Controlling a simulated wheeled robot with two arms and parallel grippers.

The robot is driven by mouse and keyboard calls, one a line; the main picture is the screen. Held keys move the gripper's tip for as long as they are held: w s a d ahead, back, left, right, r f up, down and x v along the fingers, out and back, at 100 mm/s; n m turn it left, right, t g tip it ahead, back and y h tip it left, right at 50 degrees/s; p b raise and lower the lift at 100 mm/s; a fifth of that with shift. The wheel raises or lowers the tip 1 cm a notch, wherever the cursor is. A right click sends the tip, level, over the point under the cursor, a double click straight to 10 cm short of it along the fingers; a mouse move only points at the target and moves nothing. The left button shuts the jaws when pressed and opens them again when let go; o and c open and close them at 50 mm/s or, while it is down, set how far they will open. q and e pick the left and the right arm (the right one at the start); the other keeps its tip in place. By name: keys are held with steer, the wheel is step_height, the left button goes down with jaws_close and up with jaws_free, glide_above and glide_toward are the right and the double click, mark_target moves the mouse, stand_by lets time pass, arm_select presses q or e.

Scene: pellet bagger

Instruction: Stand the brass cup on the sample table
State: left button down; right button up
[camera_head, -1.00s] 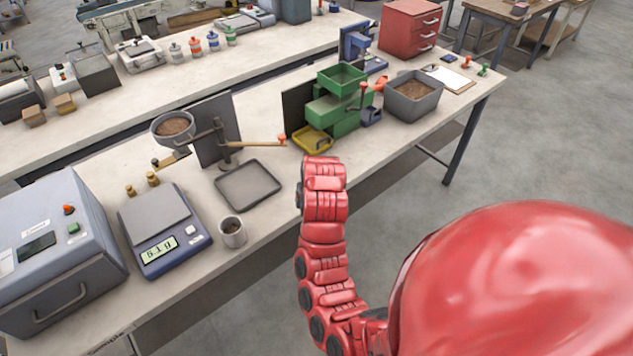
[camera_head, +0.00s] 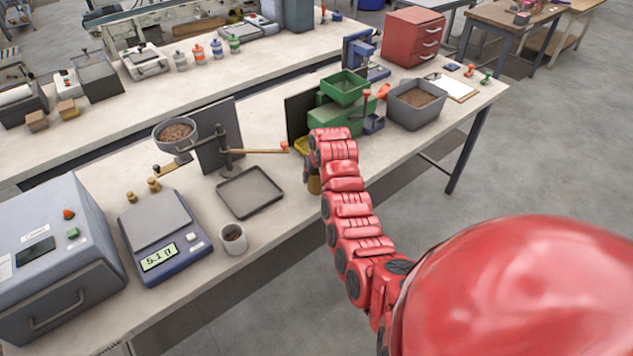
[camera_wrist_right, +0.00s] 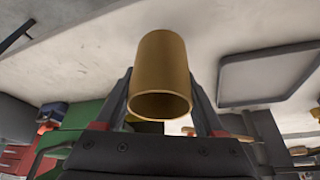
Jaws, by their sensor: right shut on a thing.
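The brass cup shows large in the wrist view (camera_wrist_right: 160,72), between the two fingers of my right gripper (camera_wrist_right: 165,112). Its rim faces the bottom of that picture. In the head view the right gripper (camera_head: 310,172) is at the front edge of the long bench, before the green machine. Only a small part of the cup (camera_head: 314,185) shows there, and my red arm hides the rest. The gripper is shut on the cup. I cannot tell for sure which surface is the sample table. My left gripper is not in view.
The bench (camera_head: 285,205) holds a black tray (camera_head: 249,213), a grey cup (camera_head: 233,240), a scale (camera_head: 175,255), a funnel on a stand (camera_head: 176,141), the green machine (camera_head: 335,118) and a grey bin (camera_head: 416,118). Open floor (camera_head: 540,150) lies to the right.

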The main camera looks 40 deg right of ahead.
mark_target(317, 184)
steer(key=shift+f+p, duration=0.25)
steer(key=shift+p, duration=0.05)
step_height(317, 184, down, 2)
steer(key=shift+s+f+p, duration=0.1)
steer(key=shift+p, duration=0.55)
steer(key=shift+f, duration=0.25)
steer(key=shift+f, duration=0.1)
steer(key=shift+f, duration=0.15)
steer(key=o, duration=1.4)
